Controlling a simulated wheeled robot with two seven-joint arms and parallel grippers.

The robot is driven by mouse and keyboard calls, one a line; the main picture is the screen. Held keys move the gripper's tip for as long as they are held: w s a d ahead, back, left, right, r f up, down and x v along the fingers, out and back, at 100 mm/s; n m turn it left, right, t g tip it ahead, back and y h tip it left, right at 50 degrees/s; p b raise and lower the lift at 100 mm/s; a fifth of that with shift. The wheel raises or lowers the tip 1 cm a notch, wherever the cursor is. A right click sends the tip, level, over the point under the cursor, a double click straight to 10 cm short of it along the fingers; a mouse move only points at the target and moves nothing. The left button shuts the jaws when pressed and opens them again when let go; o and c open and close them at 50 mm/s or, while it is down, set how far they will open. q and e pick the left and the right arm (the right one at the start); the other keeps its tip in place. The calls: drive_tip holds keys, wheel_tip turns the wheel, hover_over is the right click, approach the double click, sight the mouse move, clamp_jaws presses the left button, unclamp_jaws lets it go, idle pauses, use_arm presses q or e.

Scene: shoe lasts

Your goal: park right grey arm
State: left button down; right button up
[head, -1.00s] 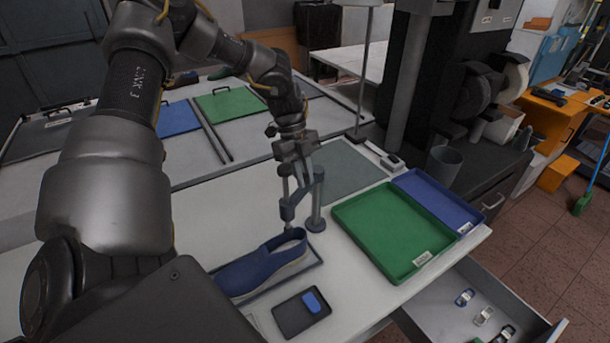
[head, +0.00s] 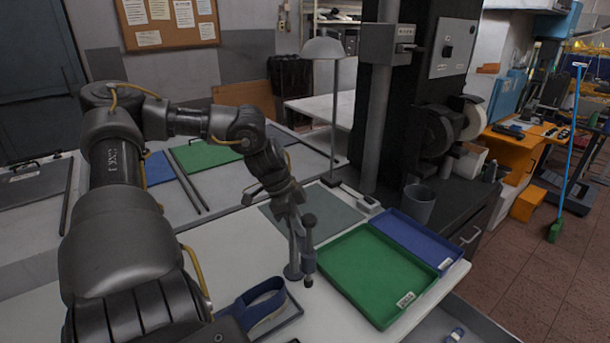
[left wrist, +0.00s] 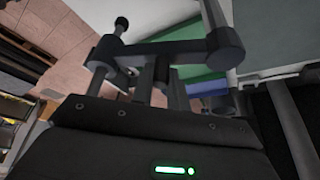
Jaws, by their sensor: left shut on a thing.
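The grey arm (left wrist: 165,47) is a bar on a round post, with a knobbed vertical rod at its free end. In the head view its rod end (head: 309,262) stands to the right of the post (head: 292,268), clear of the blue shoe (head: 262,302). My left gripper (head: 297,228) comes down from above and is shut on the grey arm. Its fingers (left wrist: 160,80) show against the bar in the left wrist view. The fingertips are partly hidden there, so the exact contact is hard to see. My right gripper is not in view.
A green tray (head: 372,312) lies just right of the post, with a blue tray (head: 447,263) beyond it. A grey-green mat (head: 335,215) lies behind. A lamp (head: 335,120) and a dark machine (head: 425,90) stand farther back. An open drawer (head: 470,325) juts out at the front right.

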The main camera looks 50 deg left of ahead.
use_arm(q)
drive_tip(key=shift+w+d+n+t+y+b, duration=0.15)
drive_tip(key=shift+w+n+y+b, duration=0.2)
drive_tip(key=shift+w+n+b, duration=0.45)
drive_tip(key=shift+w+d+n+t+y+b, duration=0.15)
drive_tip(key=shift+w+n+y+b, duration=0.3)
drive_tip(key=shift+n, duration=0.65)
drive_tip(key=shift+s, duration=0.1)
drive_tip(key=c, duration=1.4)
unclamp_jaws()
drive_tip(key=shift+o, duration=0.2)
drive_tip(key=shift+r, duration=0.1)
drive_tip(key=b+v, duration=0.2)
drive_tip(key=v, duration=0.8)
drive_tip(key=shift+a+r, duration=0.2)
drive_tip(key=shift+r, duration=0.05)
drive_tip(key=shift+s, duration=0.1)
